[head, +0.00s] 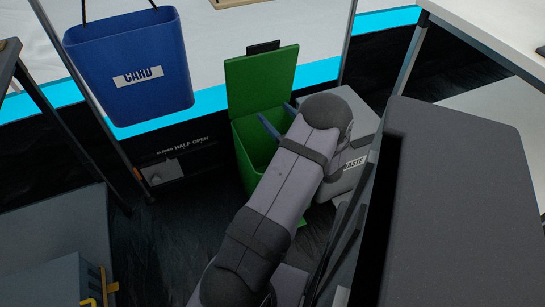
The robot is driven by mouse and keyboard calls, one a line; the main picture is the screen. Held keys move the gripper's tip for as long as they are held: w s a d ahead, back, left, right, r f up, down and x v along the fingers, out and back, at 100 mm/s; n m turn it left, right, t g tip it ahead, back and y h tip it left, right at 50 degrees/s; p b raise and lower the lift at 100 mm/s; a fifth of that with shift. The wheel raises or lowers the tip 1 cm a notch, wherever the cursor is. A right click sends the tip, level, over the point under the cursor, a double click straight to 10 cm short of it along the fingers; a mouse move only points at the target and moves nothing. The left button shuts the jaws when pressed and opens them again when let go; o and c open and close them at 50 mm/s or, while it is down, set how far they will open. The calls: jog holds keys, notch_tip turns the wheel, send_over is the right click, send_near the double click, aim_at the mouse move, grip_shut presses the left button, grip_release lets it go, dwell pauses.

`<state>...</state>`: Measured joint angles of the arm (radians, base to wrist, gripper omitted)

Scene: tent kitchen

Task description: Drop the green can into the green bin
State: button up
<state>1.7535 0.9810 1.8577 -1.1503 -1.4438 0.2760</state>
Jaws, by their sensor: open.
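The green bin (242,150) stands on the dark floor at the middle of the head view, its green lid (262,80) raised at the back. My gripper (275,113) is over the bin's opening, with two blue-grey fingers spread apart. I see nothing between the fingertips, but my arm hides part of the gripper and the bin's right side.
A grey bin marked WASTE (352,180) stands close to the right of the green bin, partly behind my arm. A blue bin marked CARD (130,70) hangs at the upper left. A metal post (75,75) rises left of it. A white table (500,35) is at the upper right.

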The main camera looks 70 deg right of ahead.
jog(key=shift+s+a, duration=0.1)
jog(key=p+v, duration=0.2)
jog(key=v, duration=0.5)
dwell(0.5)
